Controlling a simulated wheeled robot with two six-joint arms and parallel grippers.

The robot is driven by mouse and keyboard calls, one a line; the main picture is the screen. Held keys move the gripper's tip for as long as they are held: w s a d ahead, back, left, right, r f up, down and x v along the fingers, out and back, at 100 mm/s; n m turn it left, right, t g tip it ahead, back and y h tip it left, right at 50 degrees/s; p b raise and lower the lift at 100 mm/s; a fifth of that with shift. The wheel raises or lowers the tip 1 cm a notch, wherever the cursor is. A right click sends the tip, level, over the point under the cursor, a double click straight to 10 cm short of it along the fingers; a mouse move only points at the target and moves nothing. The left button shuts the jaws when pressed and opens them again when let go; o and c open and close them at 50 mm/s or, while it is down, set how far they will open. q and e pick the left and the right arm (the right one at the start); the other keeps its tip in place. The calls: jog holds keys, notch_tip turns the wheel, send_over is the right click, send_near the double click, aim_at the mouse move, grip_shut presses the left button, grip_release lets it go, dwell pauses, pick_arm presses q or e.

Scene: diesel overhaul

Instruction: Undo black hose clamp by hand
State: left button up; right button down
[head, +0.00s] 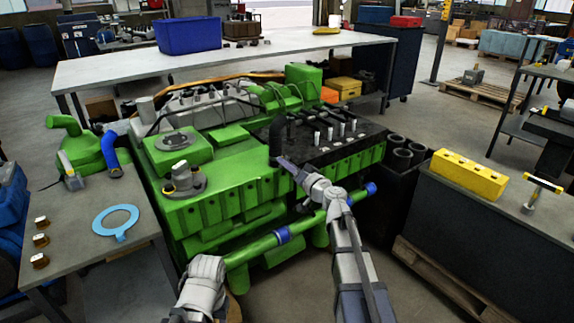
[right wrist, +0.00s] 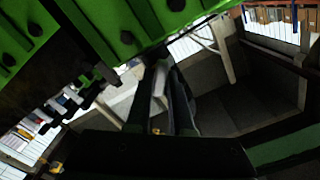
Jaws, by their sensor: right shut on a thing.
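The black hose (head: 277,138) stands upright at the front of the green engine (head: 225,185). My right gripper (head: 284,162) reaches up to the hose's lower end and is shut there on the black hose clamp. The clamp is too dark and too covered by the fingers to make out its shape. In the right wrist view the gripper's fingers (right wrist: 170,100) are dark and the thing between them cannot be told clearly. My left arm shows only its pale wrist at the bottom of the head view. Its fingers do not show.
A green pipe with blue joints (head: 283,235) crosses the engine's front below my right wrist. The left bench (head: 90,262) holds a blue ring gasket (head: 116,221) and several small brown parts. The right bench (head: 500,220) holds a yellow valve cover (head: 468,174).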

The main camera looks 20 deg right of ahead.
jog(key=shift+w+n, duration=0.15)
jog(key=shift+n, duration=8.75)
jog(key=shift+a, duration=0.1)
jog(key=c, duration=0.8)
grip_release()
jog(key=shift+v, duration=4)
